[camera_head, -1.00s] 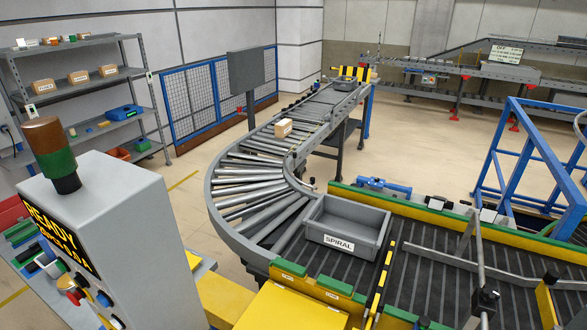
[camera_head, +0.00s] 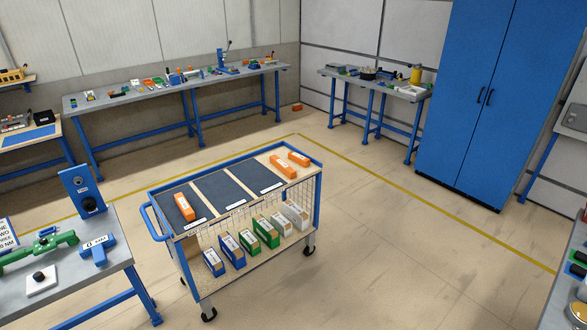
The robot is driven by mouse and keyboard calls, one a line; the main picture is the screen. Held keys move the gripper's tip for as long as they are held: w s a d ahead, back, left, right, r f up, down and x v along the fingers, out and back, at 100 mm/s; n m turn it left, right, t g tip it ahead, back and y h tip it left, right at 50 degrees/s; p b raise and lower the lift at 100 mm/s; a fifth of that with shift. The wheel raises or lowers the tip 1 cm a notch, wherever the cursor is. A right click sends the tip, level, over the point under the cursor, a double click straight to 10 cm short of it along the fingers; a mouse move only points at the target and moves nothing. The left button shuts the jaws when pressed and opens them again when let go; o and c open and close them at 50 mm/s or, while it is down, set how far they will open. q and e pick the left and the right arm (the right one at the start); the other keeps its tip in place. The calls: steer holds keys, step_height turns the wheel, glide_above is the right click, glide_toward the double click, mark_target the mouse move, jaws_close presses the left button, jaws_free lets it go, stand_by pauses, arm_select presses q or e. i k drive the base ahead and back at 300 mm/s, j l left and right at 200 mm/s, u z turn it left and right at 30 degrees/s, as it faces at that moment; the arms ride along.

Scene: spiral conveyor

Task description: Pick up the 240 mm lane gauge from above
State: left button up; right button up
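Neither of my grippers is in view. I cannot tell which thing is the 240 mm lane gauge, as the labels are too small to read. On the top of a blue-framed cart (camera_head: 185,236), an orange block with a white label (camera_head: 184,206) lies on the left dark mat. Two more orange blocks lie at the top's right end, the nearer one (camera_head: 281,167) and the farther one (camera_head: 299,158). The middle and right dark mats are empty. Several blue, green and white labelled blocks, such as a green one (camera_head: 266,232), stand on the lower shelf.
A grey bench at the left (camera_head: 122,258) holds a green tool (camera_head: 40,250) and a blue block. A long workbench (camera_head: 150,98) runs along the back wall, with a smaller bench beside it. A blue cabinet (camera_head: 468,130) stands at the right. The floor (camera_head: 400,240) right of the cart is clear.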

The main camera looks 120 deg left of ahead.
mark_target(281, 166)
steer(key=j+u, duration=0.1)
steer(key=u, duration=4.5)
steer(key=i+l+u, duration=1)
steer(key=l, duration=0.25)
